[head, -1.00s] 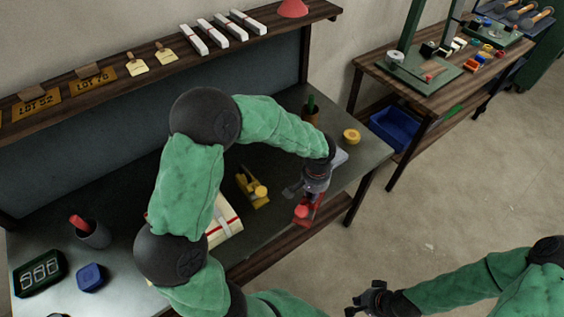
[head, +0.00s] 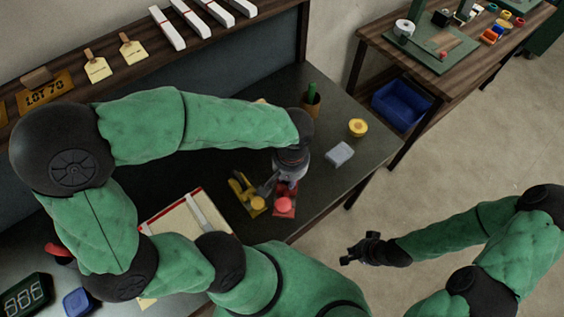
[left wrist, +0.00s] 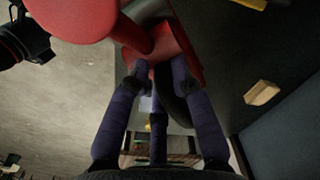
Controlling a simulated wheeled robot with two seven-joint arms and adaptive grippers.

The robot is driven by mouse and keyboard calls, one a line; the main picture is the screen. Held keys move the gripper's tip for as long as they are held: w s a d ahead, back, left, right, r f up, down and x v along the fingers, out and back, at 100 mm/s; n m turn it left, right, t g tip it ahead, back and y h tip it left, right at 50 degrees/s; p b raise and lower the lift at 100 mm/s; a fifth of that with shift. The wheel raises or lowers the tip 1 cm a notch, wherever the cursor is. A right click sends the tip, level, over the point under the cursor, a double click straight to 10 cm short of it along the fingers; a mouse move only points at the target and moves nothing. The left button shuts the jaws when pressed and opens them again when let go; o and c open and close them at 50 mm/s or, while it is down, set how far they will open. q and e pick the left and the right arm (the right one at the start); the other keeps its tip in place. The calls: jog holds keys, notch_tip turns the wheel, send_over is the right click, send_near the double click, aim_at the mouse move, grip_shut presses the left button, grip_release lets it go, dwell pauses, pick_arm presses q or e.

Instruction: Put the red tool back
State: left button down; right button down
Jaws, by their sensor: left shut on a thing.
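The red tool (head: 284,207), with a round red knob, is at the front part of the dark workbench in the head view, just right of a similar yellow tool (head: 247,194). My left gripper (head: 286,187) is shut on the red tool from above. In the left wrist view the gripper's fingers (left wrist: 150,75) close on the red body (left wrist: 178,50), and its knob fills the top left. I cannot tell whether the tool touches the bench. My right gripper (head: 350,252) hangs over the floor, away from the bench; its jaw opening is unclear.
A notepad-like board (head: 180,222) lies left. The bench's front right is clear.

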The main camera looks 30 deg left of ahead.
pick_arm(q)
jog(key=shift+w+a+f+b, duration=0.85)
jog(key=shift+w+a+f, duration=0.5)
jog(key=shift+w+f, duration=0.65)
jog(key=shift+w+a+f+b, duration=0.9)
jog(key=shift+w+a+f, duration=0.4)
jog(key=shift+w+f, duration=0.75)
jog(key=shift+w+a+f+b, duration=0.85)
jog(key=shift+w+a+f, duration=0.7)
jog(key=shift+f, duration=0.75)
jog(key=shift+w+d+f, duration=0.1)
jog(key=shift+d+f, duration=0.1)
jog(key=c, duration=1.1)
grip_release()
